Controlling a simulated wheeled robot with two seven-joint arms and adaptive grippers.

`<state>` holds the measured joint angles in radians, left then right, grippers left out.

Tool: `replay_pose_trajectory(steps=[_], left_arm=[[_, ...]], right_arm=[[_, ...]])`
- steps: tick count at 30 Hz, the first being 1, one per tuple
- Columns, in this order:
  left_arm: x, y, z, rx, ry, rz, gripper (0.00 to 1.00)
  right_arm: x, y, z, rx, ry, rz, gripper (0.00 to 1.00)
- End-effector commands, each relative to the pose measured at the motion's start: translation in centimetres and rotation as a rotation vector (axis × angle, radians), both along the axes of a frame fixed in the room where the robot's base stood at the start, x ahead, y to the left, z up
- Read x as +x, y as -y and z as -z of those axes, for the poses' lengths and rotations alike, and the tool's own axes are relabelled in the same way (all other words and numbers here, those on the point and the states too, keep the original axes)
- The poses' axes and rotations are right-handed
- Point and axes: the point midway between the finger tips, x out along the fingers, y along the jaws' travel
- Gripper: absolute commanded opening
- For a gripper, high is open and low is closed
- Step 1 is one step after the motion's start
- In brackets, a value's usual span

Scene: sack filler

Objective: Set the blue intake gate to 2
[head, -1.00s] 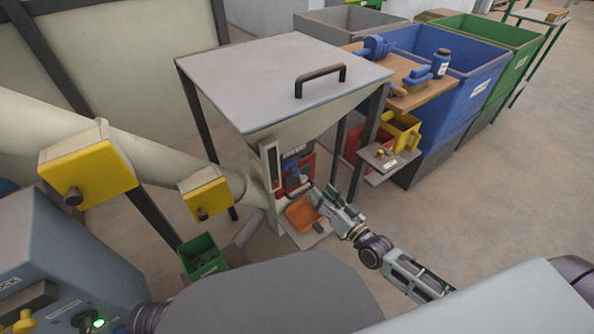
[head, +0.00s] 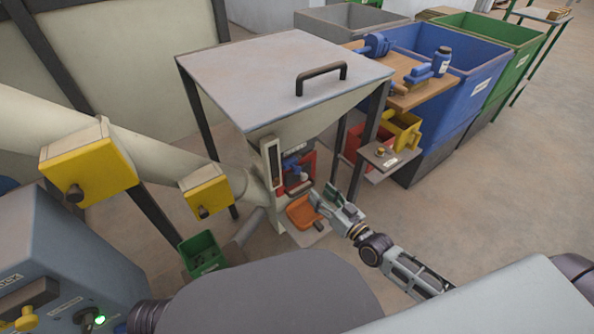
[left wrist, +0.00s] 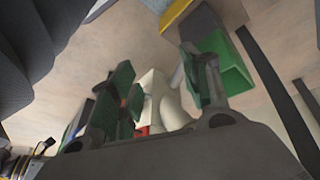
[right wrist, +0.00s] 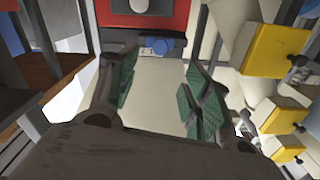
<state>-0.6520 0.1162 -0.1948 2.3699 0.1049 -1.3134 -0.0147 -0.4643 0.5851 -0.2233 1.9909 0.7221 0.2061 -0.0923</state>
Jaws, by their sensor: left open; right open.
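The blue gate part (head: 292,163) sits at the red-framed front (head: 309,160) of the hopper, below its funnel. A pale round knob (head: 304,177) shows just below it. In the right wrist view, a blue part (right wrist: 157,46) shows at the top under a red panel (right wrist: 140,14) with a pale knob. My right gripper (head: 335,198) is open and empty, just in front of and to the right of the gate, apart from it. Its two green-padded fingers (right wrist: 160,88) stand wide apart. My left gripper (left wrist: 163,90) is open and empty; it is outside the head view. The gate's setting marks are too small to read.
A green bin (head: 203,253) and yellow boxes (head: 207,192) stand to the left. A small shelf (head: 388,158) and the blue container (head: 465,103) stand to the right. The floor at right is clear.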

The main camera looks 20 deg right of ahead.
Motion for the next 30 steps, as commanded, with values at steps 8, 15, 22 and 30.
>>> replay_pose_trajectory(steps=[8, 15, 22, 30], left_arm=[[0.2, 0.1, 0.2, -0.005, 0.008, -0.001, 0.47], [0.4, 0.4, 1.0, -0.018, 0.018, -0.002, 0.47], [0.4, 0.7, 2.1, -0.035, 0.035, -0.007, 0.47], [0.2, 1.1, 3.8, -0.057, 0.042, -0.012, 0.47]], right_arm=[[0.5, -0.1, 0.0, 0.001, 0.000, 0.001, 0.49], [1.8, -0.6, 0.0, 0.002, 0.001, 0.001, 0.49], [3.6, -1.3, 0.1, 0.002, 0.001, 0.001, 0.49], [5.7, -2.0, 0.1, 0.002, 0.001, 0.001, 0.49]])
